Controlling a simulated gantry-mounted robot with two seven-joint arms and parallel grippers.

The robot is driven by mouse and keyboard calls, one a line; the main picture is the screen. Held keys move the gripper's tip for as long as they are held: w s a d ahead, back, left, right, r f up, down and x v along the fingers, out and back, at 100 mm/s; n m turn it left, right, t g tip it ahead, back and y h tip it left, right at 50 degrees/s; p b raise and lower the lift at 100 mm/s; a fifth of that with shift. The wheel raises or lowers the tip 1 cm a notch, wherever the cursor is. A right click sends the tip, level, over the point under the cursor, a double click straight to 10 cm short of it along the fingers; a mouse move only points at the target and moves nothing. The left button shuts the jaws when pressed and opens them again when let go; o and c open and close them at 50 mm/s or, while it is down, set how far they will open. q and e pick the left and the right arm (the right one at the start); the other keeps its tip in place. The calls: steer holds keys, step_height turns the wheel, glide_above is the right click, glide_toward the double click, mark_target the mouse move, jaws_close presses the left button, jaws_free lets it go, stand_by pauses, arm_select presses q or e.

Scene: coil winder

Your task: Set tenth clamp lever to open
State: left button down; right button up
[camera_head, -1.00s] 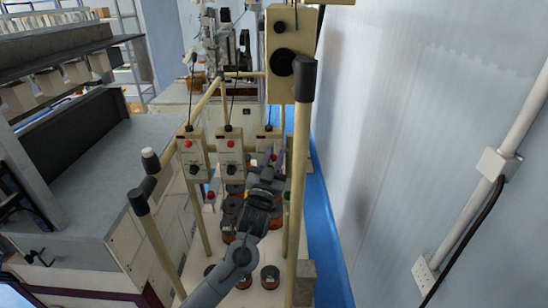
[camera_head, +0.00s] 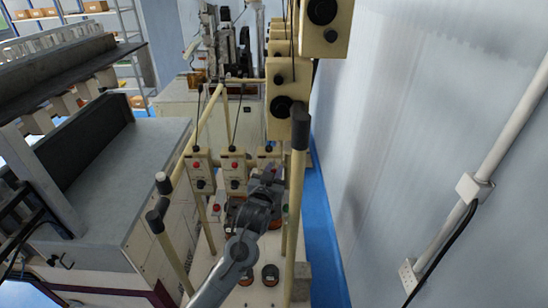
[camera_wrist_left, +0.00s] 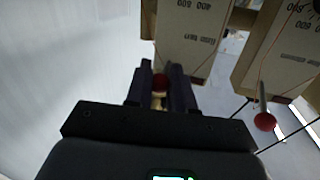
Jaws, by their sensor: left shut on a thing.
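My left gripper (camera_head: 270,172) reaches in among the cream tension units on the frame in the head view. In the left wrist view, its two dark fingers (camera_wrist_left: 161,92) are shut on a small lever with a red ball knob (camera_wrist_left: 160,80). The knob shows between the fingers, and the lever's lower part is mostly hidden. A cream unit with printed numbers (camera_wrist_left: 193,38) stands just beyond the fingers. A second lever with a red knob (camera_wrist_left: 264,121) hangs from the neighbouring unit at the right. I cannot tell the levers' numbers. My right gripper is not in view.
Cream posts with black caps (camera_head: 299,130) stand close to my left arm. Two more cream units (camera_head: 201,174) hang to the left. Dark spools (camera_head: 270,272) stand below. A pale wall (camera_head: 400,120) closes off the right side.

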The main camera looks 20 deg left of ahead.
arm_select(q)
steer(key=shift+r+g+p, duration=0.75)
steer(key=shift+g+p, duration=0.05)
steer(key=shift+p, duration=0.05)
steer(key=shift+w+r+n+g+h, duration=0.15)
steer(key=shift+n+g+h, duration=0.15)
steer(key=shift+g, duration=0.4)
steer(key=shift+w+a+r+g, duration=0.1)
steer(key=shift+r+g, duration=0.05)
steer(key=shift+g, duration=0.65)
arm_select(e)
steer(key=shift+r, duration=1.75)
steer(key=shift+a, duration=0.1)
arm_select(q)
steer(key=c, duration=1)
jaws_free()
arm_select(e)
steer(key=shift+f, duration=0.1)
